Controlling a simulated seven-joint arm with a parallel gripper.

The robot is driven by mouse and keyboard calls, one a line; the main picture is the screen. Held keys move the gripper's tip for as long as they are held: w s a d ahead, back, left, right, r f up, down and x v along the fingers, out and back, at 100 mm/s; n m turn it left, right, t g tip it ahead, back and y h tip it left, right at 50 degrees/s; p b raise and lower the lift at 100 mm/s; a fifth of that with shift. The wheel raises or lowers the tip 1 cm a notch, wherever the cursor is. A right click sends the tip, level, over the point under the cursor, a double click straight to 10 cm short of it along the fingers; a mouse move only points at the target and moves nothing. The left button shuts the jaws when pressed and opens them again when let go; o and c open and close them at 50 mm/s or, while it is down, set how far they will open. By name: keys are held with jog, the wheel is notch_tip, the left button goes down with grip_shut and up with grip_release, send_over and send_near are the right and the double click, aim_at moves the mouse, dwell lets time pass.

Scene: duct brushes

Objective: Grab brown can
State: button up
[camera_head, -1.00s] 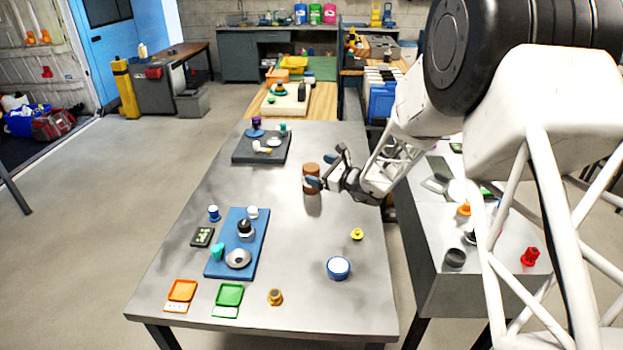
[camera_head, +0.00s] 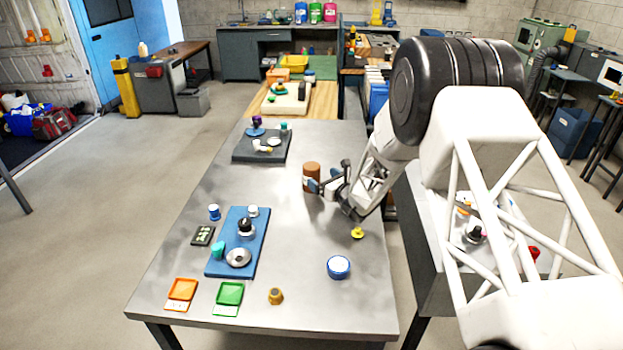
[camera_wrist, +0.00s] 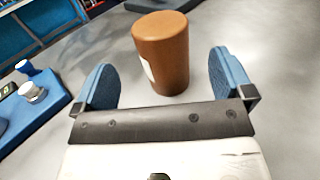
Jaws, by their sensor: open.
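The brown can (camera_head: 311,174) stands upright on the grey metal table, a little above the middle of the head view. It also shows in the wrist view (camera_wrist: 163,52), with a pale label on its left side. My gripper (camera_head: 314,187) is low over the table at the can's near right side. In the wrist view my gripper (camera_wrist: 165,85) is open, with one blue finger pad to either side of the can's lower part.
A yellow knob (camera_head: 357,232) and a blue-rimmed white round container (camera_head: 338,267) stand nearer on the table (camera_head: 300,240). A blue board (camera_head: 222,262) with several small parts lies left, and a dark tray (camera_head: 243,151) behind. The table left of the can is clear.

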aim_at(311, 169)
jog(key=shift+x, duration=0.85)
jog(key=shift+w, duration=0.1)
jog(key=shift+x, duration=2.6)
jog(key=shift+r, duration=0.1)
jog(key=c, duration=1.2)
jog(key=shift+r, duration=0.2)
